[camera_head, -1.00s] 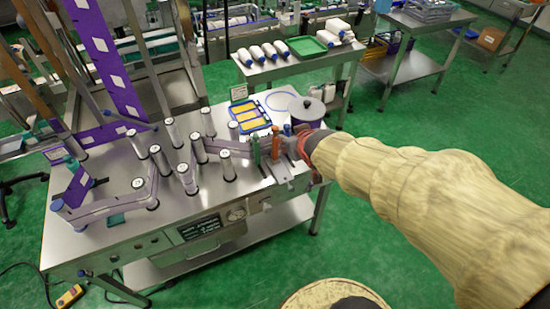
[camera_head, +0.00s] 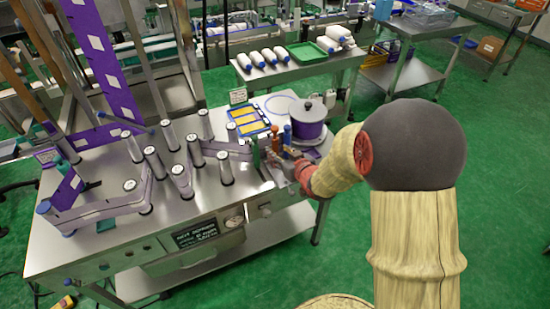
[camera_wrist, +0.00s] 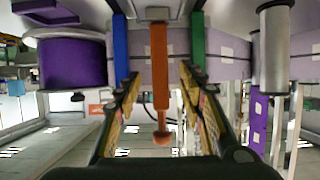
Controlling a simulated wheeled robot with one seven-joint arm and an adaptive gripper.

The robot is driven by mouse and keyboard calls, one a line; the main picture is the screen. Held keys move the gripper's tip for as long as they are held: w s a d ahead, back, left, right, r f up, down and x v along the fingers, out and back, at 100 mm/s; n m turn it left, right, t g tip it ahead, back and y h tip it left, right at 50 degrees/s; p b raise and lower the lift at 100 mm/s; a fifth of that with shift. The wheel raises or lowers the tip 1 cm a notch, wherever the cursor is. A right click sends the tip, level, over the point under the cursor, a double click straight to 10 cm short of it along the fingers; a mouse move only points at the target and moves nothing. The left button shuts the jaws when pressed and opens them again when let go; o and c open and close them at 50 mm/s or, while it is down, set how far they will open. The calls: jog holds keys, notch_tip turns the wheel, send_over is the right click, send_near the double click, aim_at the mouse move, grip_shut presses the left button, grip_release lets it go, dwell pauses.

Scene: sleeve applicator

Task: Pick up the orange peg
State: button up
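The orange peg (camera_wrist: 160,75) stands in the middle of the wrist view, between my two fingers; it also shows in the head view (camera_head: 275,140). My gripper (camera_wrist: 160,90) is open, with a finger on each side of the peg and a visible gap to both. In the head view my gripper (camera_head: 291,156) is at the right end of the steel machine, close to the pegs. A blue peg (camera_wrist: 120,50) and a green peg (camera_wrist: 198,42) stand on either side of the orange one; my fingertips overlap them in the picture. No peg is held.
A purple roll (camera_head: 308,122) sits close behind the pegs. Several steel rollers (camera_head: 225,168) stand on the machine top to the left, with a purple web running between them. A blue tray with yellow pieces (camera_head: 248,121) lies behind. A side table (camera_head: 300,63) stands farther back.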

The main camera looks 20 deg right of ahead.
aim_at(276, 150)
jog(key=b+x, duration=0.1)
jog(key=x, duration=0.2)
jog(key=shift+s+f, duration=0.15)
jog(key=shift+f, duration=0.05)
jog(key=shift+w+f, duration=0.1)
jog(key=shift+w, duration=0.4)
jog(key=shift+c, duration=0.7)
jog(key=c, duration=0.8)
grip_shut()
